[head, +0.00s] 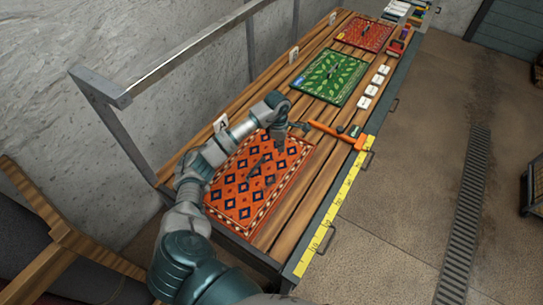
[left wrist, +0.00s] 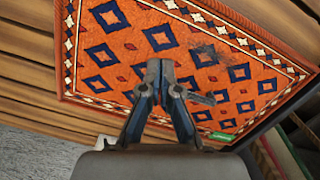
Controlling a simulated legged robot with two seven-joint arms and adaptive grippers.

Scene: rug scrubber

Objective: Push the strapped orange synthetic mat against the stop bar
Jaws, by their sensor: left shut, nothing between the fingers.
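An orange mat (head: 232,205) with dark blue diamonds and a patterned border lies flat on the near end of the slatted wooden table. It fills much of the left wrist view (left wrist: 112,70), where a small green tag (left wrist: 221,136) shows near one edge.
A yellow ruler strip (head: 335,203) runs along the near right edge. A metal rail (head: 165,65) stands at the left.

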